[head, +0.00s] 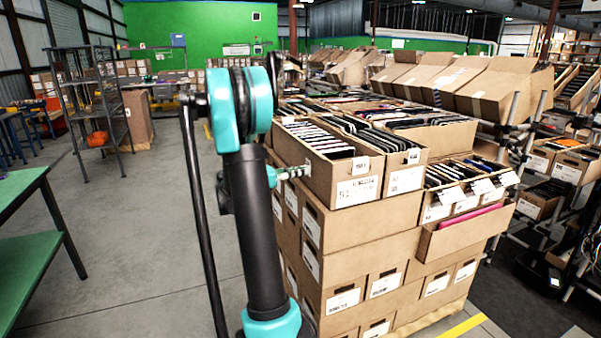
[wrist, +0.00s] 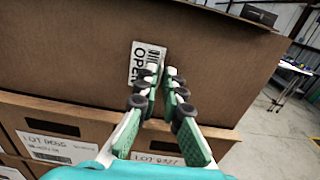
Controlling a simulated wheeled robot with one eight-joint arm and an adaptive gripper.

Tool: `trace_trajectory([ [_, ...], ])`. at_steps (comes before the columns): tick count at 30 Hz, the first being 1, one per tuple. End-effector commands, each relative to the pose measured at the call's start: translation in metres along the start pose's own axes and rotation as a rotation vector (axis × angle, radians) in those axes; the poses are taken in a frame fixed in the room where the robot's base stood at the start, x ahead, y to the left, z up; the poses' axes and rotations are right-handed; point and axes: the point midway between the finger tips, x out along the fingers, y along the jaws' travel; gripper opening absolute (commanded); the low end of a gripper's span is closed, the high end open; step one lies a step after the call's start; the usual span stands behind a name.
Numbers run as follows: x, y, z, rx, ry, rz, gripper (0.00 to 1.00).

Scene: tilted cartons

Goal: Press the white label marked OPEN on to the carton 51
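Carton 51 (head: 323,178) is an open-topped brown box filled with upright items, at the near left corner of the stacked cartons. Its brown side wall fills the upper part of the wrist view (wrist: 70,50). The white label with OPEN and a barcode (wrist: 137,63) lies against this wall, its text turned sideways. My gripper (wrist: 163,72) has its fingers drawn together, with the tips over the label's right part. In the head view my gripper (head: 306,171) is at the carton's left side. Whether the tips touch the label, and whether it sticks, I cannot tell.
Lower cartons (head: 345,235) with white tags stand under carton 51; one with a dark handhold slot (wrist: 73,130) is below the gripper. Another filled carton (head: 404,178) adjoins on the right. A green table (head: 25,255) stands at far left, with clear floor between.

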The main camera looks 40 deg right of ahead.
Motion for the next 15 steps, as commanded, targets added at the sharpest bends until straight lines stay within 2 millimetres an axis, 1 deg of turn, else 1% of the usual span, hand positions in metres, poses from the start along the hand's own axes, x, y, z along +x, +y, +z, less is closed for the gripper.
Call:
trace_trajectory([
  [1, 0.0000, 0.0000, 0.0000, 0.000, 0.000, 0.000, 0.17],
  [4, 0.0000, 0.0000, 0.0000, 0.000, 0.000, 0.000, 0.29],
  [12, -0.0004, 0.0000, 0.0000, 0.000, 0.000, 0.000, 0.29],
  [15, -0.0046, 0.0003, 0.0000, 0.000, 0.000, 0.001, 0.29],
])
